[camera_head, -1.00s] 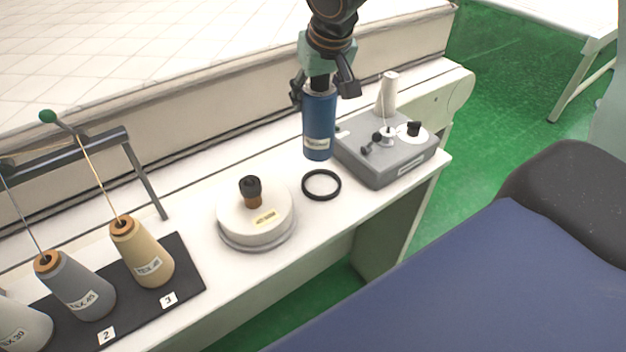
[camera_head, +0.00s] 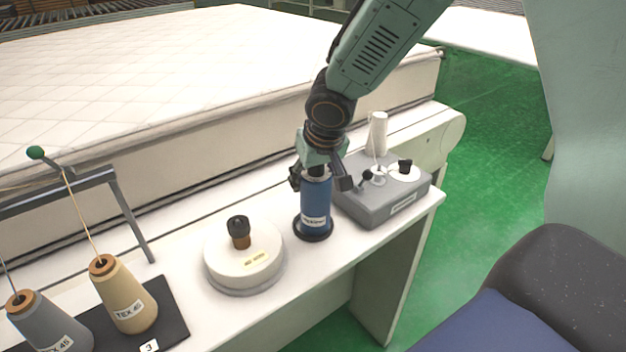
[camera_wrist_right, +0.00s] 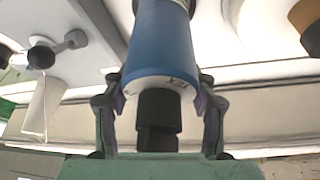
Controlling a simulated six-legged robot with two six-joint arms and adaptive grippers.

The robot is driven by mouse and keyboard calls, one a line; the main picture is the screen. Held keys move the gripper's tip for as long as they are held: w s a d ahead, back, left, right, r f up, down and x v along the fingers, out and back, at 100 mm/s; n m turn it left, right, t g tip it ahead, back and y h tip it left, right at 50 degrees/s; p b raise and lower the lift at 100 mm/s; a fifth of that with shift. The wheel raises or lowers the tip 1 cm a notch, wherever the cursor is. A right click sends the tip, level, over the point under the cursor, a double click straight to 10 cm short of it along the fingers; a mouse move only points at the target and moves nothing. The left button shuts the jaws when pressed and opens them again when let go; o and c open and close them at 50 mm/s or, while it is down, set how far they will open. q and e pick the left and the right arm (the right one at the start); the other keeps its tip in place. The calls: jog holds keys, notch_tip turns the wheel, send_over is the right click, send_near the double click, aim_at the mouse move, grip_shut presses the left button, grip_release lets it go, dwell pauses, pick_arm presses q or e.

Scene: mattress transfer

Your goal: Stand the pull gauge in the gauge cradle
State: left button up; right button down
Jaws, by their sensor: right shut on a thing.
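The pull gauge (camera_head: 315,205) is a blue cylinder with a white label. It stands upright on the white bench, its lower end at the black ring of the gauge cradle (camera_head: 313,232); whether it is fully seated inside the ring I cannot tell. My right gripper (camera_head: 319,178) is shut on the gauge's top from above. In the right wrist view the gauge (camera_wrist_right: 163,45) lies between the two fingers (camera_wrist_right: 160,100), which touch its pale end around a black stem. My left gripper is not in view.
A grey device (camera_head: 375,205) with knobs and a white cone stands close to the right of the gauge. A round white case (camera_head: 244,258) with a black-topped knob is to the left. Yarn cones (camera_head: 125,295) stand on a black mat farther left. A quilted mattress (camera_head: 200,80) lies behind.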

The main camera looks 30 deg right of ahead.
jog(key=shift+w+a+f, duration=0.15)
jog(key=shift+w+a, duration=0.05)
jog(key=shift+w, duration=0.4)
jog(key=c, duration=0.8)
grip_release()
jog(key=shift+w+f, duration=0.1)
jog(key=shift+f, duration=0.05)
jog(key=shift+c, duration=0.2)
jog(key=o, duration=0.4)
jog(key=shift+s+d+r, duration=0.15)
jog(key=shift+s+r, duration=0.15)
jog(key=shift+s, duration=0.3)
jog(key=shift+w+f, duration=0.2)
jog(key=shift+w, duration=0.3)
jog(key=p+v, duration=0.2)
jog(key=v, duration=0.9)
jog(key=shift+r, duration=0.1)
jog(key=shift+s+r, duration=0.45)
jog(key=shift+r, duration=0.1)
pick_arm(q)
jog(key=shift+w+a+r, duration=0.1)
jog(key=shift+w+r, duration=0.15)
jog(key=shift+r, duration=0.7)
pick_arm(e)
jog(key=shift+w+f, duration=0.1)
jog(key=shift+w, duration=0.05)
